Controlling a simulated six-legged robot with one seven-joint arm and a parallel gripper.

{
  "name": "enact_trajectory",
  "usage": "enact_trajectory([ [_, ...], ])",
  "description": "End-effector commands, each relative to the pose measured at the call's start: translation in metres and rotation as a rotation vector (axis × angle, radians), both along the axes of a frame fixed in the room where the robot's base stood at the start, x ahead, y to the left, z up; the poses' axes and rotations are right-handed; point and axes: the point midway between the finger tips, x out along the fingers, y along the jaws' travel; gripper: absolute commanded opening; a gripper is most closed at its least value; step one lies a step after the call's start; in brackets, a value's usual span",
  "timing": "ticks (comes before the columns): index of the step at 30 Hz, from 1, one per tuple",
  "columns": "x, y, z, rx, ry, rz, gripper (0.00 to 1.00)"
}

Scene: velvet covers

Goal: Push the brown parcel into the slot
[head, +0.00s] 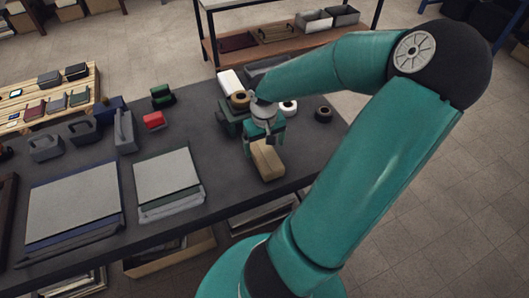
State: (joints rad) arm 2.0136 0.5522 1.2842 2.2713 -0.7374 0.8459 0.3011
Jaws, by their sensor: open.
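The brown parcel (269,161) is a light tan box lying on the dark grey table (215,112), near its front edge and right of the middle. My gripper (265,146) is open and points down at the parcel's far end. I cannot tell whether the fingers touch the parcel or stand just behind it. The gripper hides part of that end. I cannot make out a slot; my arm and gripper cover part of the table behind the parcel.
Grey boards (168,175) and larger boards (75,202) lie left of the parcel. Behind my gripper are a white box (230,82) and tape rolls (323,114). A red block (153,120) and a green stapler-like thing (161,96) sit farther left. The table's front edge is close.

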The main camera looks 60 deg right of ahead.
Motion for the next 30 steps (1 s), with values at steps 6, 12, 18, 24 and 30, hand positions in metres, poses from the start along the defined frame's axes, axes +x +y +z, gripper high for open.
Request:
enact_trajectory([
  [6, 0.0, 0.001, -0.036, 0.004, -0.001, 0.002, 0.89],
  [12, 0.0, 0.0, -0.049, 0.001, 0.0, -0.001, 0.89],
  [18, 0.0, 0.0, -0.05, -0.001, 0.001, -0.001, 0.89],
  [24, 0.0, 0.0, -0.05, 0.0, 0.0, -0.001, 0.62],
  [30, 0.0, 0.0, -0.05, -0.001, 0.001, -0.001, 0.31],
])
